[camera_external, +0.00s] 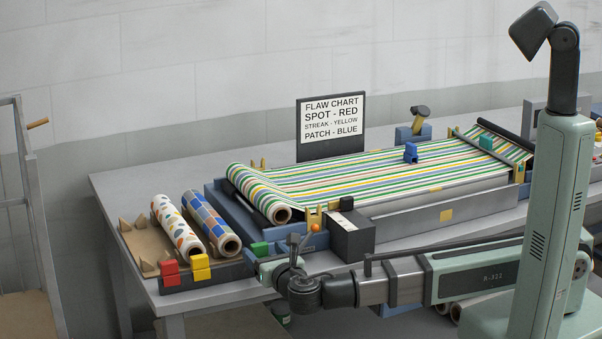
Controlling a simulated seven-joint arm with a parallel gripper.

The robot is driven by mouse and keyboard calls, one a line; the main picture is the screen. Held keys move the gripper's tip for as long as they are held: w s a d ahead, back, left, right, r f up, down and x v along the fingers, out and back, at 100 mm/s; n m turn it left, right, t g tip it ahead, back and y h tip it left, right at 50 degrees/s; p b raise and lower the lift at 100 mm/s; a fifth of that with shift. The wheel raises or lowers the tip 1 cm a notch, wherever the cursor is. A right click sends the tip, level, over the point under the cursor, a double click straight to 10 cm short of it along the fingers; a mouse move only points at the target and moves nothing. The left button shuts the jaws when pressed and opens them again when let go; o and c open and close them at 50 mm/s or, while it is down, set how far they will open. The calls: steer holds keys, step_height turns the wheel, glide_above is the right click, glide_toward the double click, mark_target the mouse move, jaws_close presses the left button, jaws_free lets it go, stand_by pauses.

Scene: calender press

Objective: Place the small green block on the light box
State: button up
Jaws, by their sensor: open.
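A small green block (261,248) sits at the right end of the dark block rack (208,282), at the table's front edge. My gripper (257,264) is low beside this block, just in front of it. Its fingers are small and partly hidden, and it is open; I cannot tell whether it touches the block. A teal-green block (486,142) stands on the striped sheet at the far right. No part is clearly marked as a light box; a dark box (352,240) with a pale panel on top stands right of my gripper.
A red block (169,272) and a yellow block (201,267) sit in the rack. Two patterned rolls (180,226) (212,222) lie behind them. The striped sheet (375,170) fills the middle, with a blue block (410,152) on it. A flaw chart sign (331,124) stands behind.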

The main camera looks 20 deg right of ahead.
mark_target(261, 247)
steer(key=shift+w+a+r, duration=0.1)
steer(key=shift+w, duration=1.15)
steer(key=shift+w+r, duration=0.1)
steer(key=shift+w, duration=1.15)
steer(key=shift+c, duration=0.4)
steer(key=c, duration=1)
steer(key=shift+c, duration=0.2)
steer(key=shift+r, duration=0.15)
step_height(261, 247, up, 10)
